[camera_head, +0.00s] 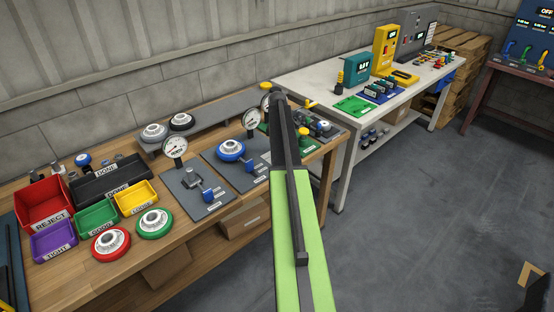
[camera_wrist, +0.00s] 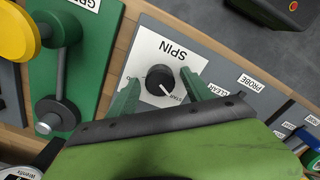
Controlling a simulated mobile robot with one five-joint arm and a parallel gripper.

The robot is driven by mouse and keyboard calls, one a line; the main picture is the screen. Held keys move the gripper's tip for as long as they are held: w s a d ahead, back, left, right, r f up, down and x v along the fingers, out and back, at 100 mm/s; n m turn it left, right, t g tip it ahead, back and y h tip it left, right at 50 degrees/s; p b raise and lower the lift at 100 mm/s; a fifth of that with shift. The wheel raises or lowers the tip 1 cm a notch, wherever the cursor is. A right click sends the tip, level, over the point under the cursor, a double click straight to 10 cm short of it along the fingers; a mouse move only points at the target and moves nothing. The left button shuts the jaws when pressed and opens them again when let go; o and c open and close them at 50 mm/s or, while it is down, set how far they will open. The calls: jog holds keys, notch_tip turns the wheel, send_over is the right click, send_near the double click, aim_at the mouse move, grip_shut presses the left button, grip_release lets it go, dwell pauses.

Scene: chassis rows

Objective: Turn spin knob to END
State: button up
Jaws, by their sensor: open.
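The spin knob (camera_wrist: 160,80) is a black round dial on a white plate (camera_wrist: 150,44) marked SPIN, in the wrist view. Its white pointer line faces down and right, toward the word START. Another label at the plate's left edge is mostly hidden by a finger. My gripper (camera_wrist: 160,76) is open, with one green finger at the left of the knob and one at its right. The knob lies between the fingertips; I cannot tell whether they touch it. In the head view my arm covers this spot.
A green panel (camera_wrist: 88,65) with a crank and yellow knob is left of the plate. Labels CLEAR and PROBE lie right. In the head view the wooden bench (camera_head: 190,245) holds bins, gauges and handwheels; a white table (camera_head: 300,80) stands beyond. Open floor (camera_head: 420,210) is right.

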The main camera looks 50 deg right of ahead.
jog(key=shift+a, duration=0.1)
grip_shut()
dwell(0.3)
jog(key=shift+m, duration=0.3)
jog(key=m, duration=1.1)
jog(key=shift+m, duration=0.3)
jog(key=m, duration=1.2)
jog(key=shift+m, duration=0.5)
